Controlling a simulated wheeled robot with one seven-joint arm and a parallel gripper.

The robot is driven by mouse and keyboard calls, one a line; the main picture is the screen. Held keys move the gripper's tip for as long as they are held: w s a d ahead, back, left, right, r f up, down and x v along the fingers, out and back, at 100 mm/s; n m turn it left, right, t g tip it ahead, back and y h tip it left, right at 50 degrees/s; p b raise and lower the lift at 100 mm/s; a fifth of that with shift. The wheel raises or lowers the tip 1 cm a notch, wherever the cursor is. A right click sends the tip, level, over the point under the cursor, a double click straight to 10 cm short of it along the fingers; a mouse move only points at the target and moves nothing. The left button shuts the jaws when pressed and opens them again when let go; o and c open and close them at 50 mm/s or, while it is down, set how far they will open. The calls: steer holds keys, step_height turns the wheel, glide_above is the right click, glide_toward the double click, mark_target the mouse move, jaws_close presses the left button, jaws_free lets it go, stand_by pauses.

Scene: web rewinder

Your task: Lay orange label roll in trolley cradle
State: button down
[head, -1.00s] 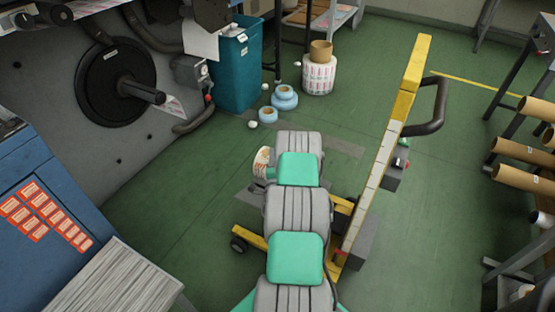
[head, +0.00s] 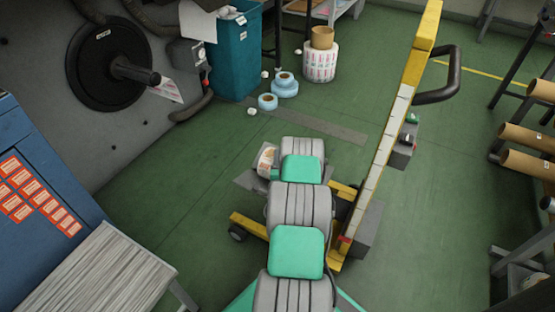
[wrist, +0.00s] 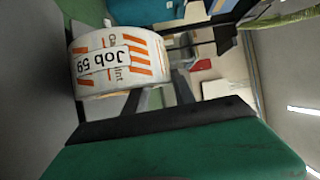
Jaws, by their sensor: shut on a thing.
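The orange label roll (head: 267,159), white with orange print, is at the end of my arm in the head view. In the wrist view, the roll (wrist: 118,62) shows its "Job 59" label. My gripper (wrist: 165,88) is shut on the roll; its dark fingers reach toward the roll's side, and the contact is partly hidden. The yellow trolley (head: 400,110) stands right of and behind my arm. Its grey plate (head: 246,181) shows beside and below the roll. My arm hides most of the cradle, and I cannot tell whether the roll touches it.
A large machine with a black reel (head: 112,65) stands at the left, by a teal bin (head: 236,55). Blue rolls (head: 284,85) and a white roll (head: 320,65) stand on the floor behind. Cardboard cores (head: 525,138) are racked at the right. Green floor is open left of the trolley.

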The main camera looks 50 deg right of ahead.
steer(key=shift+f+b, duration=0.45)
steer(key=shift+f, duration=0.1)
stand_by(0.4)
steer(key=c, duration=0.9)
jaws_free()
steer(key=shift+c, duration=0.2)
steer(key=shift+b+v, duration=2.8)
steer(key=shift+v, duration=1.7)
step_height(320, 180, up, 8)
steer(key=p, duration=0.7)
